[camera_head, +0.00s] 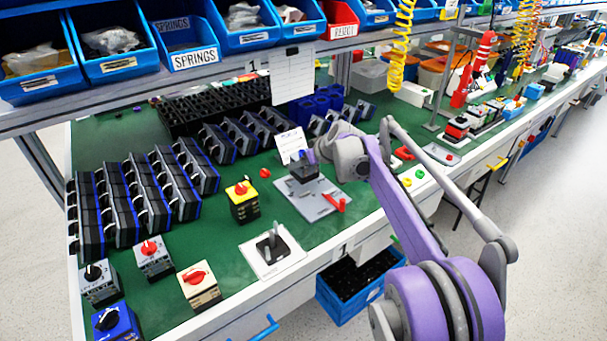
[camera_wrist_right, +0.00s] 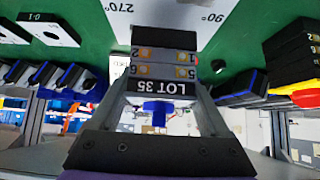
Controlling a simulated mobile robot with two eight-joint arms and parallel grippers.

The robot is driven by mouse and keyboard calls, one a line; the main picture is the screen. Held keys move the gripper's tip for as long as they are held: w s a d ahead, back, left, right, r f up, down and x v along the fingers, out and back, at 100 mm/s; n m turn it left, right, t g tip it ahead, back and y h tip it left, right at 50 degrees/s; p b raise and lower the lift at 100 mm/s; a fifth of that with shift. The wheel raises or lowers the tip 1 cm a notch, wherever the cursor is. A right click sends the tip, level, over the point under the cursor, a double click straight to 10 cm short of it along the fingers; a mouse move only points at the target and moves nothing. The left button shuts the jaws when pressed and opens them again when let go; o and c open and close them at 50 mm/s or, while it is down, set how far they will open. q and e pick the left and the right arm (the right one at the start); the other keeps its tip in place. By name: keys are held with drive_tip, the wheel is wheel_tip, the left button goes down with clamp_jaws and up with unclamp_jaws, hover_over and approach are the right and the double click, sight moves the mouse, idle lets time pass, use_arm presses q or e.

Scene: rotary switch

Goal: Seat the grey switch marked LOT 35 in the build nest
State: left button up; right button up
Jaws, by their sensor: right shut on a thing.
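The grey switch marked LOT 35 (camera_wrist_right: 170,88) is held in my right gripper, its numbered terminals and black label facing the right wrist camera. In the head view the switch (camera_head: 303,171) shows as a small dark block above a grey plate with a red handle (camera_head: 322,204). I cannot tell whether it touches the plate. My right gripper (camera_head: 316,156) is shut on it, its fingers partly hidden. A white plate with a black fixture and grey posts (camera_head: 272,252) lies nearer the front edge. I cannot tell for certain which fixture is the build nest. My left gripper is not in view.
A yellow switch with a red knob (camera_head: 243,203) stands left of the grey plate. Several loose switches, one cream (camera_head: 199,287), stand at the front left. Racked black switches (camera_head: 140,196) fill the left. Blue bins (camera_head: 110,45) overhang the back. Green table shows between them.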

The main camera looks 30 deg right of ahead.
drive_tip(key=shift+f+b, duration=0.45)
drive_tip(key=shift+f, duration=1.2)
drive_tip(key=shift+f, duration=0.1)
